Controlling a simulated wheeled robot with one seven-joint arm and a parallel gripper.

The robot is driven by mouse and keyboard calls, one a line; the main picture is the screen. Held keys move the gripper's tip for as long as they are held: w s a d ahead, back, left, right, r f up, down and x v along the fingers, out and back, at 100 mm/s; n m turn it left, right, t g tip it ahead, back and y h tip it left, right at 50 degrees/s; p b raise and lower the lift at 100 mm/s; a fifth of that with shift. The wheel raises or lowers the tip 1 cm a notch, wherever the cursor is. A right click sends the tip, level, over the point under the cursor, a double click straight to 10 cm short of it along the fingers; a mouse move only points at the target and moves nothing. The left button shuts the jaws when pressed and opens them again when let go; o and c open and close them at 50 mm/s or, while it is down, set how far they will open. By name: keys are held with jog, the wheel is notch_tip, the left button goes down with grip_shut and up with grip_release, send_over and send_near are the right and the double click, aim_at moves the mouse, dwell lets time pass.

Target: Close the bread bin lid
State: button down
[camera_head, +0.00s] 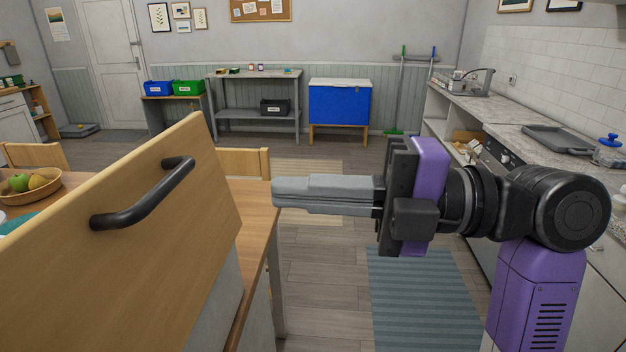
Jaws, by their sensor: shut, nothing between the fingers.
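The bread bin lid (190,240) is a large light-wood panel with a black bar handle (145,198). It stands raised and tilted at the left foreground, its handle side facing me. Part of a pale grey bin body (222,305) shows below its right edge; the inside of the bin is hidden. My gripper (275,194) is shut and empty. It reaches in from the right with its grey fingers pointing left, and its tips appear just right of the lid's right edge, with a gap between them in the picture.
The bin is on a wooden table (258,232). A fruit bowl (30,190) stands on it at left, and wooden chairs (250,163) are behind. A kitchen counter (520,125) runs along the right. Open floor and a striped blue rug (425,300) lie between table and counter.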

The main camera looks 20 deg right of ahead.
jog(key=p, duration=0.3)
send_near(127, 171)
jog(key=shift+w+a+f, duration=0.3)
jog(key=shift+a+f, duration=0.35)
jog(key=shift+a, duration=0.15)
jog(key=shift+a, duration=0.1)
jog(key=shift+w+a+r+h, duration=0.25)
jog(key=shift+a+h, duration=0.15)
jog(key=shift+a, duration=0.1)
jog(key=w+a+h, duration=0.1)
jog(key=a, duration=0.1)
jog(key=w+a+g+h+p, duration=0.1)
jog(key=a+h, duration=0.1)
jog(key=a, duration=0.1)
jog(key=a+h+p, duration=0.1)
jog(key=a, duration=0.2)
jog(key=shift+w+r+g, duration=0.1)
jog(key=shift+w+g, duration=0.3)
jog(key=w+a+f+g+h+p, duration=0.1)
jog(key=w+a+f+h, duration=0.1)
jog(key=a+f, duration=0.4)
jog(key=w+a+f+h, duration=0.3)
jog(key=a+f, duration=0.3)
jog(key=a, duration=0.2)
jog(key=shift+f+g+p, duration=0.25)
jog(key=shift+g+p, duration=0.1)
jog(key=shift+g, duration=0.05)
jog(key=shift+f, duration=0.15)
